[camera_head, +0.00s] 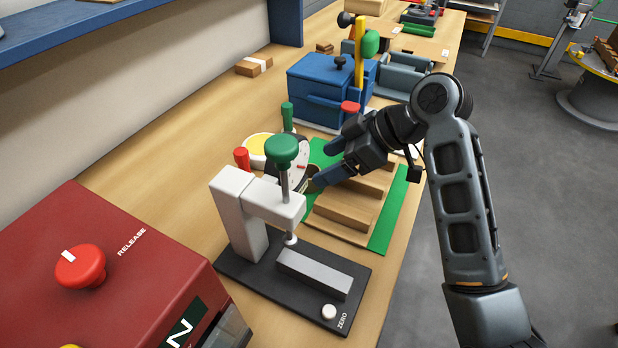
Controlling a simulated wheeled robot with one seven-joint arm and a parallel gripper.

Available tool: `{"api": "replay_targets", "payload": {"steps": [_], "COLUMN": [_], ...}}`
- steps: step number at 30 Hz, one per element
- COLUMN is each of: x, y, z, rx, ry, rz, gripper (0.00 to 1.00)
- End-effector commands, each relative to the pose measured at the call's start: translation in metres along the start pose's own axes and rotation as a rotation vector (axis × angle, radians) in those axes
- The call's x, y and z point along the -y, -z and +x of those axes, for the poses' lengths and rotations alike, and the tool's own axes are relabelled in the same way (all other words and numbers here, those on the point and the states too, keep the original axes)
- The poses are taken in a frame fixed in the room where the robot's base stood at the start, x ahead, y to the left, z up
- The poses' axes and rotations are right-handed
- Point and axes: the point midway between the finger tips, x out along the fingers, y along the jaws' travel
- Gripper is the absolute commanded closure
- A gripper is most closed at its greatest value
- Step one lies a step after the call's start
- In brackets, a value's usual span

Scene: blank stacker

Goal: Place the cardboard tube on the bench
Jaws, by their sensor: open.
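I cannot clearly make out the cardboard tube. A small brownish piece (312,172) shows by my gripper's fingertips, partly hidden behind the white press, and I cannot tell whether it is the tube. My gripper (325,161) is open above the bench, pointing left, next to a round dial gauge (302,158). The wooden bench (150,160) runs from the front left to the back right.
A white press with a green knob (281,149) stands on a dark base in front of my gripper. A wooden slotted block (345,215) lies on a green mat (392,215). A blue box (318,90) stands behind, and a red machine (110,270) is front left.

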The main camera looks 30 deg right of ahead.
Motion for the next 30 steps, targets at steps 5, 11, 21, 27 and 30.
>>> {"api": "replay_targets", "payload": {"steps": [5,11,21,27,30], "x": [0.003,0.004,0.004,0.004,0.004], "y": [0.003,0.004,0.003,0.003,0.003], "z": [0.018,0.047,0.057,0.057,0.057], "rx": [0.001,0.000,0.000,-0.001,-0.001], "ry": [0.002,0.000,-0.003,-0.003,-0.003], "rz": [0.000,0.001,0.000,0.001,0.001], "gripper": [0.23,0.23,0.23,0.40,0.50]}}
